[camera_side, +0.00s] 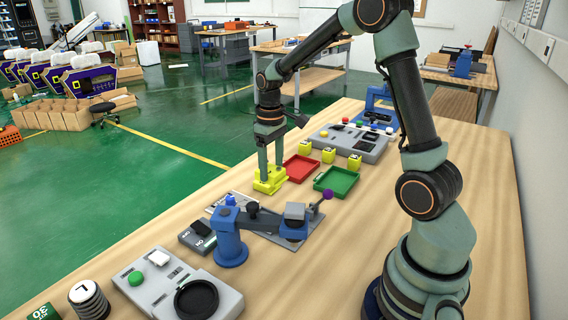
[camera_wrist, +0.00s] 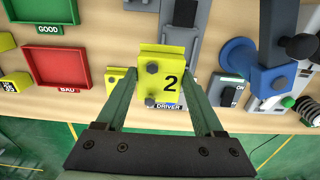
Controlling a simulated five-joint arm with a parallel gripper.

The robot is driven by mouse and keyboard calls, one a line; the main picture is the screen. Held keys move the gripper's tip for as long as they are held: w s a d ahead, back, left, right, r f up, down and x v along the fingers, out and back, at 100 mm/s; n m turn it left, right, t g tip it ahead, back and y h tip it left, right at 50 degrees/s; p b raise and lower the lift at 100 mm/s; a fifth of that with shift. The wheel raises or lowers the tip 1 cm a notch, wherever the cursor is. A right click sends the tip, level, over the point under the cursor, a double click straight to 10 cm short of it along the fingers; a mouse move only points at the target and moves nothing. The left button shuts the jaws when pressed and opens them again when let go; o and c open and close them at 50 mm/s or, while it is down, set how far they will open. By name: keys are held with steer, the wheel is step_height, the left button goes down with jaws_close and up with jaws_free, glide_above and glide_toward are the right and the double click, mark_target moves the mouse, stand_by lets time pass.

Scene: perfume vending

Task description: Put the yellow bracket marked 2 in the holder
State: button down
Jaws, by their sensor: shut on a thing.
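A yellow bracket marked 2 (camera_wrist: 168,84) sits between the two fingers of my gripper (camera_wrist: 163,74) in the wrist view, its number facing the camera. In the side view my gripper (camera_side: 270,170) points down at yellow bracket parts (camera_side: 269,185) near the table's far edge. My gripper is shut on the bracket. Whether the bracket is clear of the surface below cannot be told. Which part is the holder is not clear; a blue clamp fixture (camera_side: 231,237) stands nearer the side camera.
A red tray (camera_side: 300,168) and a green tray (camera_side: 337,182) lie beside my gripper, with several yellow blocks (camera_side: 328,155) behind them. A grey button panel (camera_side: 150,285) is in front. A second panel (camera_side: 350,140) is behind. Bare wood lies on the right.

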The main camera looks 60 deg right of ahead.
steer(key=shift+s+a+f, duration=0.1)
steer(key=shift+a+f, duration=0.55)
steer(key=shift+f, duration=0.95)
steer(key=shift+s+a+f, duration=0.1)
steer(key=shift+a+f, duration=0.5)
steer(key=shift+f, duration=1)
steer(key=shift+s+a+f, duration=0.1)
steer(key=shift+a+f, duration=0.55)
steer(key=shift+f, duration=0.95)
steer(key=shift+f, duration=0.65)
jaws_free()
step_height(320, 180, up, 7)
